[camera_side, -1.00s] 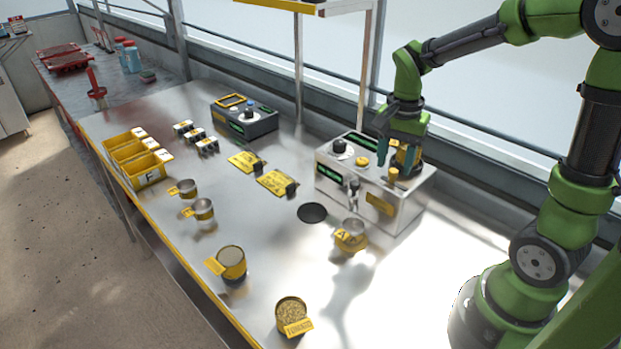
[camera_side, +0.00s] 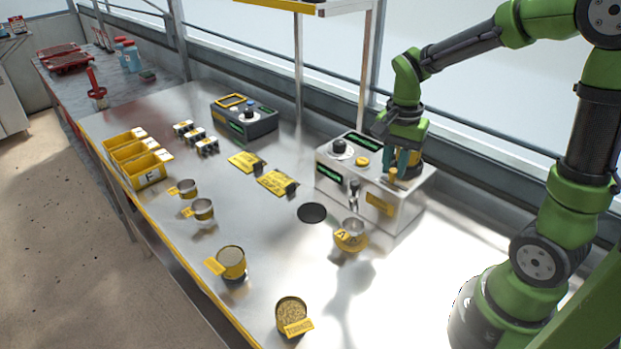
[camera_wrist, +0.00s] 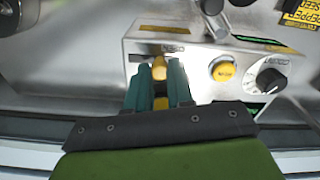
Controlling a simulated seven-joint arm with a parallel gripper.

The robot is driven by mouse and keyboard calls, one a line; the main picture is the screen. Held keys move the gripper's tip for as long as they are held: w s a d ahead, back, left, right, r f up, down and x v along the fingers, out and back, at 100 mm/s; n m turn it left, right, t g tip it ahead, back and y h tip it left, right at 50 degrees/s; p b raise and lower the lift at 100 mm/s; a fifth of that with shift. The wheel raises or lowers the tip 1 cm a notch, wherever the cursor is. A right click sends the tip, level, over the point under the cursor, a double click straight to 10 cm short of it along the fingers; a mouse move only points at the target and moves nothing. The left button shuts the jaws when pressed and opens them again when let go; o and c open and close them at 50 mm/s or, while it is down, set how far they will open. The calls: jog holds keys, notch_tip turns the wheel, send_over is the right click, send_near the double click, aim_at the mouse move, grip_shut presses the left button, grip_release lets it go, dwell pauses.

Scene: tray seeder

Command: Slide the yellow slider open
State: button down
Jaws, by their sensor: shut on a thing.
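The yellow slider (camera_wrist: 159,70) stands up from the top of a metal machine box (camera_wrist: 203,72), near a slot at the box's end. In the side view the slider (camera_side: 392,174) shows at the right part of the box (camera_side: 335,190), partly covered by my fingers. My gripper (camera_wrist: 159,82) has its two teal fingers on either side of the slider, shut on it. In the side view my gripper (camera_side: 402,160) points down at the box top.
A yellow round button (camera_wrist: 222,70) and a black knob (camera_wrist: 270,80) sit on the same box top beside my fingers. A metal cup with a yellow tag (camera_side: 350,236) stands in front of the box. A window rail runs close behind.

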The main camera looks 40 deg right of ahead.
aim_at(386, 179)
jog(key=shift+w, duration=0.8)
jog(key=c, duration=1)
grip_release()
jog(key=shift+r, duration=0.1)
notch_tip(386, 179, up, 17)
jog(key=shift+s+f, duration=0.1)
jog(key=shift+f, duration=0.05)
